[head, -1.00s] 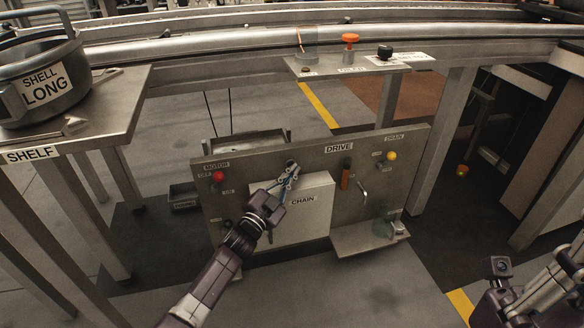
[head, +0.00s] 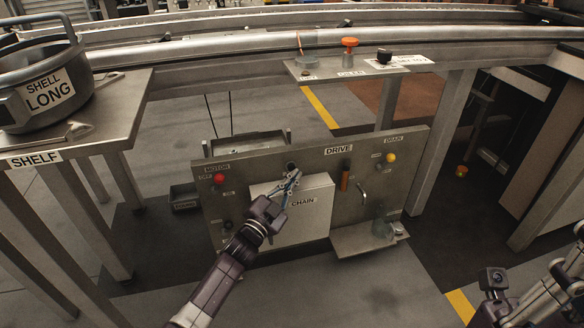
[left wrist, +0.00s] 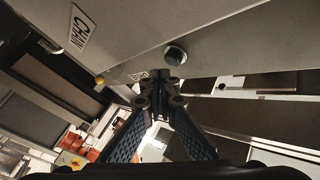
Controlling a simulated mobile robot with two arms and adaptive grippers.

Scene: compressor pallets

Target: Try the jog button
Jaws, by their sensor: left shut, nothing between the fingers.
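A grey upright panel (head: 322,165) stands in the middle of the head view, with a pale box marked CHAIN (head: 318,208) on its front. A dark round button (head: 291,166) sits on the panel just above the box; no jog label can be read. It seems to be the dark button in the left wrist view (left wrist: 175,54). My left gripper (head: 295,174) is shut and empty, its tips just below that button in the head view. In the left wrist view my fingertips (left wrist: 160,78) are close to the button with a small gap showing; contact cannot be told.
A shelf (head: 118,105) with a pot (head: 45,85) stands left. My right arm shows at lower right.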

